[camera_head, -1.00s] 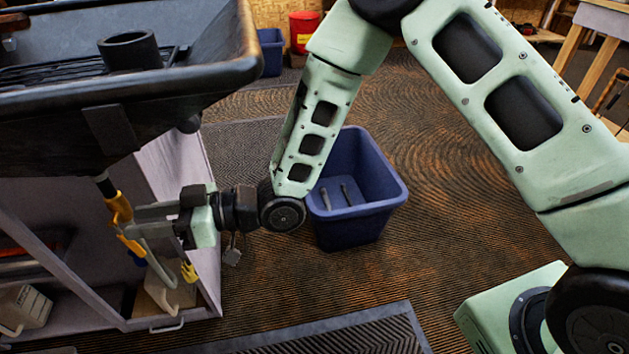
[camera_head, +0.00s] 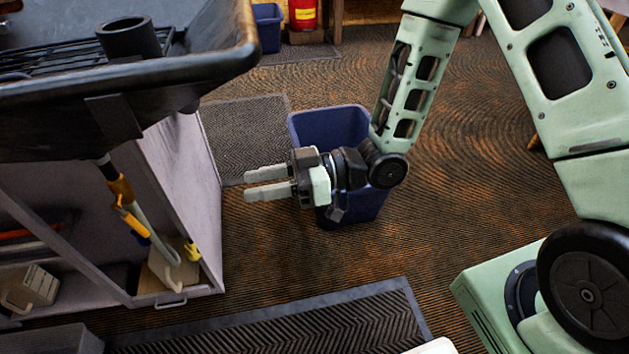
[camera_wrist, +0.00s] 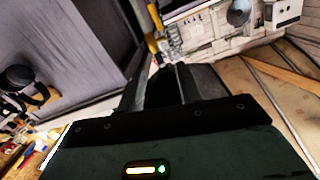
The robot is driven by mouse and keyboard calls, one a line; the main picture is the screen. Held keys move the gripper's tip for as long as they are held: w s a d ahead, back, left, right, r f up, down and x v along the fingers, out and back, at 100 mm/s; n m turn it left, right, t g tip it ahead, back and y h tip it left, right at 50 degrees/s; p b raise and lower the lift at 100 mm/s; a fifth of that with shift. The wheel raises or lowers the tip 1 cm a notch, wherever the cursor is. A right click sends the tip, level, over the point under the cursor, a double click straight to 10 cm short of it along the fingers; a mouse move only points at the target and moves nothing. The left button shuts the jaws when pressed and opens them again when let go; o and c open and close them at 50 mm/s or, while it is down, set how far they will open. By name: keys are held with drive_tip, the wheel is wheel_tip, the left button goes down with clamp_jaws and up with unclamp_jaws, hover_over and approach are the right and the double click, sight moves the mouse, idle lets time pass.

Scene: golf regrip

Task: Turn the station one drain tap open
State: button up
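The drain tap (camera_head: 121,188) is yellow and sits on the drain pipe under the black sink basin at the left. Its yellow lever (camera_head: 134,224) slants down along the pale pipe, roughly in line with it. Yellow parts by the pipe also show at the top of the wrist view (camera_wrist: 153,42). My gripper (camera_head: 247,183) is to the right of the tap, outside the cabinet, clear of the lever. Its two grey fingers point left, with a gap between them and nothing held.
The black basin (camera_head: 190,75) overhangs the tap. The grey cabinet side panel (camera_head: 185,165) stands between the tap and my gripper in the head view. A blue bin (camera_head: 330,122) is on the floor behind my wrist.

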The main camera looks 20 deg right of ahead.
drive_tip(key=s+d+r+m+h, duration=0.1)
drive_tip(key=s+d+m+h, duration=0.1)
drive_tip(key=h, duration=0.5)
drive_tip(key=s+d+m+t+h, duration=0.1)
drive_tip(key=s+d+m+h, duration=0.1)
drive_tip(key=d+h, duration=0.3)
drive_tip(key=shift+s+d+r+m+h+b, duration=0.25)
drive_tip(key=shift+r+m+h+b, duration=0.2)
drive_tip(key=shift+h, duration=1.05)
drive_tip(key=shift+f, duration=0.1)
drive_tip(key=shift+d, duration=0.1)
drive_tip(key=s+d+r+m+g+h, duration=0.1)
drive_tip(key=s+r, duration=0.1)
drive_tip(key=s, duration=0.3)
drive_tip(key=s+d+r+m+g+h, duration=0.1)
drive_tip(key=s+d+r, duration=0.1)
drive_tip(key=s, duration=0.4)
wheel_tip(320, 180, up, 20)
drive_tip(key=p, duration=1.9)
drive_tip(key=shift+s+f+g, duration=0.15)
drive_tip(key=shift+f+g, duration=0.1)
drive_tip(key=shift+g, duration=0.05)
